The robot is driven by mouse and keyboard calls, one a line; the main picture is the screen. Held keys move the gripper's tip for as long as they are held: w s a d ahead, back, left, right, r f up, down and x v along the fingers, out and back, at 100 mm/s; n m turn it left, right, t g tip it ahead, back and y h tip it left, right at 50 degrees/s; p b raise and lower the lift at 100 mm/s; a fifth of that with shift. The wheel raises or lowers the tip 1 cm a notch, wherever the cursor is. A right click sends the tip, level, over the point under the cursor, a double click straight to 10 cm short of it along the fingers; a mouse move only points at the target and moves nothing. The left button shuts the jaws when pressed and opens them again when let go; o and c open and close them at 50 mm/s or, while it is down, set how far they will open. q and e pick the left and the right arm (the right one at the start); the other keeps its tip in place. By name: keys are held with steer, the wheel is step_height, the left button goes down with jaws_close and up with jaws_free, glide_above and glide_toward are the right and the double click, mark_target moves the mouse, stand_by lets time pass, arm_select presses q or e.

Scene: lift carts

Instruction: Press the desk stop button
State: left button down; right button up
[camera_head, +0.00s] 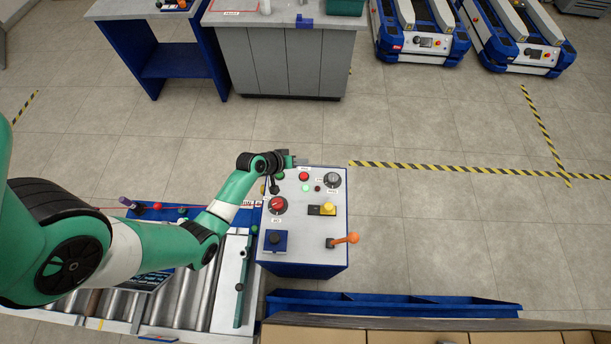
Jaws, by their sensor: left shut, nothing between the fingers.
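A control desk (305,255) with a white top and blue sides stands at the centre. Its top carries a red button (304,176) near the far edge, a lit green button (306,188), a small dark red light (318,188), a large red knob (277,205) and a yellow button (328,208). I cannot read which one is labelled stop. My left gripper (289,161) is shut and empty at the desk's far left corner, just left of and beyond the red button. I cannot tell its height above the desk. My right gripper is out of view.
The desk also has a black dial (332,180), a black knob on a blue plate (275,238) and an orange lever (345,239). A roller conveyor (190,300) lies left, under my left arm. A blue tray (395,305) lies in front.

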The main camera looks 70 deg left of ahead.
mark_target(302, 178)
arm_select(q)
step_height(302, 178, down, 8)
steer(key=b, duration=0.8)
steer(key=shift+w+f, duration=0.1)
steer(key=shift+f, duration=0.25)
steer(key=shift+f, duration=0.1)
stand_by(1.5)
steer(key=shift+f+b, duration=0.3)
steer(key=shift+b, duration=0.2)
steer(key=shift+f+b, duration=0.3)
steer(key=shift+f, duration=0.1)
stand_by(0.3)
steer(key=shift+r+p, duration=0.8)
steer(key=shift+p, duration=0.05)
